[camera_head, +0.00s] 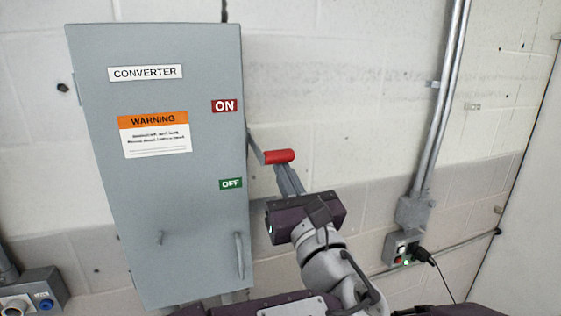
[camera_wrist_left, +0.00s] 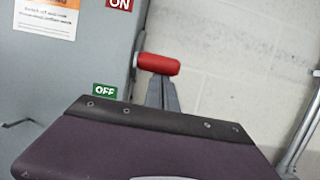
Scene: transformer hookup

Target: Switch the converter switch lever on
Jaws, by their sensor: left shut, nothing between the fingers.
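The grey converter box (camera_head: 190,220) hangs on the wall with a red ON label (camera_head: 224,106) above a green OFF label (camera_head: 231,184). Its switch lever, with a red handle (camera_head: 279,156), sticks out from the box's right side at a height between the two labels. The red handle also shows in the wrist view (camera_wrist_left: 159,64). My left gripper (camera_head: 283,169) is shut and empty, its fingertips (camera_wrist_left: 160,80) just below the handle. The handle hides the tips, and I cannot tell whether they touch it. My right gripper is not in view.
A conduit (camera_head: 440,110) runs down the wall at right to a small socket box (camera_head: 401,247) with a black plug (camera_head: 422,253). Another grey box with a blue connector (camera_head: 46,303) is at lower left. The wall right of the lever is clear.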

